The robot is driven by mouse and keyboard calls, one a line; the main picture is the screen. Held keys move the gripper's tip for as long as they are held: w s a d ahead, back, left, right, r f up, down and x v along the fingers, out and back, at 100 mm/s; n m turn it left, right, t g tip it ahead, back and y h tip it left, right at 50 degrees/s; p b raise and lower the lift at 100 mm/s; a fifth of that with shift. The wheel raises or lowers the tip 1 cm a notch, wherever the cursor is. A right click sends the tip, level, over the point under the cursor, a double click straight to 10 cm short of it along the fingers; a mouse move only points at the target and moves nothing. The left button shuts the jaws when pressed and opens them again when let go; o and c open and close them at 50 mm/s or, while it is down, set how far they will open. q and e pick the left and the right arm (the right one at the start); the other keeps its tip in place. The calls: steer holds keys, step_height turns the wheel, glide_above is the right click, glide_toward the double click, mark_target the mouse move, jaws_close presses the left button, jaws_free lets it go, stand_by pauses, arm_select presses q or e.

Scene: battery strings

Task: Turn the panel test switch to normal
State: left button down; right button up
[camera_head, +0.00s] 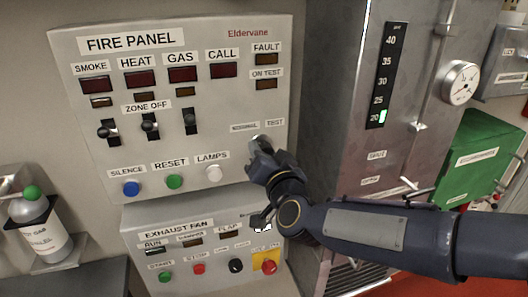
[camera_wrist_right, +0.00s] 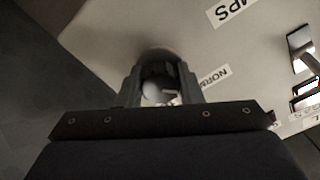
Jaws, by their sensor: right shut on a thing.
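The fire panel (camera_head: 215,120) is a light grey box on the wall, with the labels NORMAL and TEST near its lower right. My right gripper (camera_head: 262,146) is at the panel face just below these labels. In the right wrist view my right gripper (camera_wrist_right: 159,90) is shut on the test switch (camera_wrist_right: 158,92), a round metallic part between the fingers. The fingers hide most of the switch, so its exact setting cannot be told. The NORMAL label (camera_wrist_right: 213,78) shows partly beside the right finger. My left gripper is not in view.
The exhaust fan box (camera_head: 205,225) with several buttons is below the panel. A steel cabinet (camera_head: 340,100) with a level gauge stands to the right. A green box (camera_head: 475,160) is farther right. A gas bottle (camera_head: 38,225) stands on a bracket at the left.

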steer(key=shift+f, duration=0.1)
steer(key=o, duration=1)
steer(key=shift+c, duration=0.2)
steer(key=shift+s, duration=0.1)
steer(key=b+v, duration=0.1)
steer(key=v, duration=0.6)
steer(key=shift+s, duration=0.3)
steer(key=shift+d, duration=0.1)
steer(key=s+d+f+g+h, duration=0.1)
steer(key=s+d+f+g, duration=0.4)
steer(key=s+d+f, duration=0.4)
steer(key=s+d+f+n+g, duration=0.1)
steer(key=s+d+f+g, duration=0.5)
steer(key=s, duration=0.7)
steer(key=d+f, duration=0.2)
steer(key=d, duration=0.1)
steer(key=shift+s+d+f+h, duration=0.25)
steer(key=shift+s+f+h, duration=0.05)
steer(key=shift+f+h, duration=0.1)
